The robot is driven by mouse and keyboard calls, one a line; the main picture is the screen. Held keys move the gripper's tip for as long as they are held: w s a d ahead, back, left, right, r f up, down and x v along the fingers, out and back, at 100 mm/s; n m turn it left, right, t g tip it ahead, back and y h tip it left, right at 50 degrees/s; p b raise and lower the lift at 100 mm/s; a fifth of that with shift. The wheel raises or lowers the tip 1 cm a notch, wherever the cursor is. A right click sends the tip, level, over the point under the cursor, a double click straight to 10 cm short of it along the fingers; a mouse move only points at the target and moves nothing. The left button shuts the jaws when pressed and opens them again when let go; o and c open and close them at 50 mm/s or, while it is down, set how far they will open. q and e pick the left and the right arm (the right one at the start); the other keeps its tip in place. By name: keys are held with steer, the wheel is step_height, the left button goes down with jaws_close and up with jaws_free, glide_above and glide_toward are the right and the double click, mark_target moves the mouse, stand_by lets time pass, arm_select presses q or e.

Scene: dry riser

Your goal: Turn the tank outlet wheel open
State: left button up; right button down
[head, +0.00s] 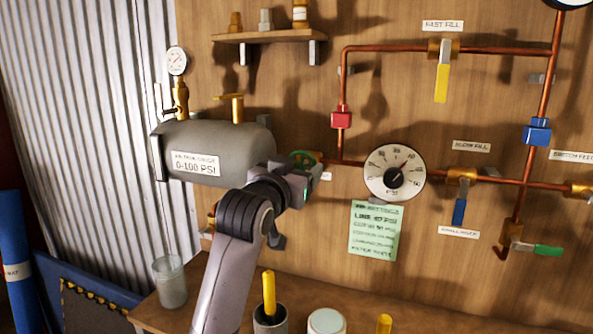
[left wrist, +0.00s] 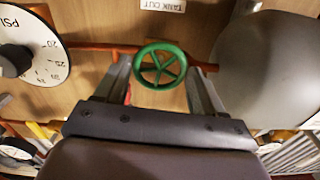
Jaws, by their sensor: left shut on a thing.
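The tank outlet wheel (head: 304,157) is a small green spoked handwheel on the copper pipe, just right of the grey tank (head: 222,140). In the left wrist view the wheel (left wrist: 160,66) sits between the two fingers, under a "TANK OUT" label (left wrist: 162,5). My left gripper (head: 312,172) is at the wheel, its fingers (left wrist: 160,84) closed on it from both sides. The gripper hides part of the wheel and the pipe behind it in the head view. My right gripper is not in view.
A round PSI gauge (head: 394,172) is close right of the gripper, above a green notice (head: 375,232). Yellow (head: 441,83), blue (head: 459,211) and green (head: 548,250) valve levers are farther right. Below, the bench holds a clear cup (head: 170,284) and a dark cup (head: 270,320).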

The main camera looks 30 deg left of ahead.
arm_select(q)
steer(key=n, duration=0.5)
steer(key=shift+n, duration=0.4)
steer(key=n, duration=0.4)
steer(key=shift+n, duration=0.4)
steer(key=o, duration=1)
